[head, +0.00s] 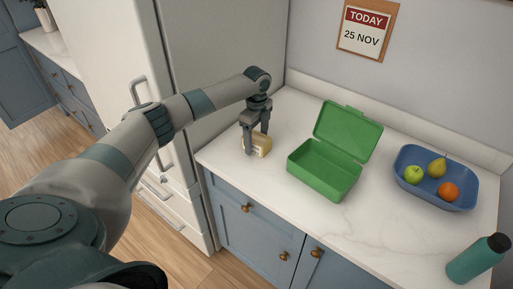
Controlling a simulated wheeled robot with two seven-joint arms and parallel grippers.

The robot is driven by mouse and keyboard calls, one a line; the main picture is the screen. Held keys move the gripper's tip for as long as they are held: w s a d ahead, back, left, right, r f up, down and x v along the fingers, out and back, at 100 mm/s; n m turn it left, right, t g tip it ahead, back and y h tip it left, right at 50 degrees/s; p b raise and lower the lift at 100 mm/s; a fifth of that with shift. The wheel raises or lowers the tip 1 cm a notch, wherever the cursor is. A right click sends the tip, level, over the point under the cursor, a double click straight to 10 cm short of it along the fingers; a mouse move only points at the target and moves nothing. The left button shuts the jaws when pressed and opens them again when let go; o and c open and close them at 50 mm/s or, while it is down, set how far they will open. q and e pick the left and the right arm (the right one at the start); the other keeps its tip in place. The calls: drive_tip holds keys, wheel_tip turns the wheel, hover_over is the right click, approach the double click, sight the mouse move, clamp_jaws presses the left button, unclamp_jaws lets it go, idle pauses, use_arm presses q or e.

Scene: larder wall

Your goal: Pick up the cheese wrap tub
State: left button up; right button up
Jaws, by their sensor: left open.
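The cheese wrap tub (262,146), a small yellowish tub with a pale label, stands on the white counter near its left end, beside the fridge. My left gripper (255,146) points down over it, with its dark fingers open and one on either side of the tub. The fingers and their shadow hide part of the tub. I cannot tell whether the fingers touch it. My right gripper is not in view.
An open green lunchbox (325,170) stands right of the tub. A blue tray (438,200) with two green fruits and an orange is farther right. A teal bottle (472,262) is at the lower right. The fridge (215,60) rises close on the left.

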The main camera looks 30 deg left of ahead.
sight(257, 137)
use_arm(q)
drive_tip(key=shift+f, duration=0.15)
idle(0.4)
drive_tip(key=c, duration=1.2)
drive_tip(key=shift+c, duration=0.2)
drive_tip(key=shift+r+p, duration=0.75)
wheel_tip(257, 137, up, 3)
drive_tip(key=p, duration=0.3)
drive_tip(key=s+d+r+p, duration=0.5)
drive_tip(key=s+d+r, duration=0.1)
drive_tip(key=s+d, duration=0.1)
drive_tip(key=shift+s+d+r, duration=0.25)
drive_tip(key=shift+s+d, duration=0.1)
drive_tip(key=shift+s, duration=0.5)
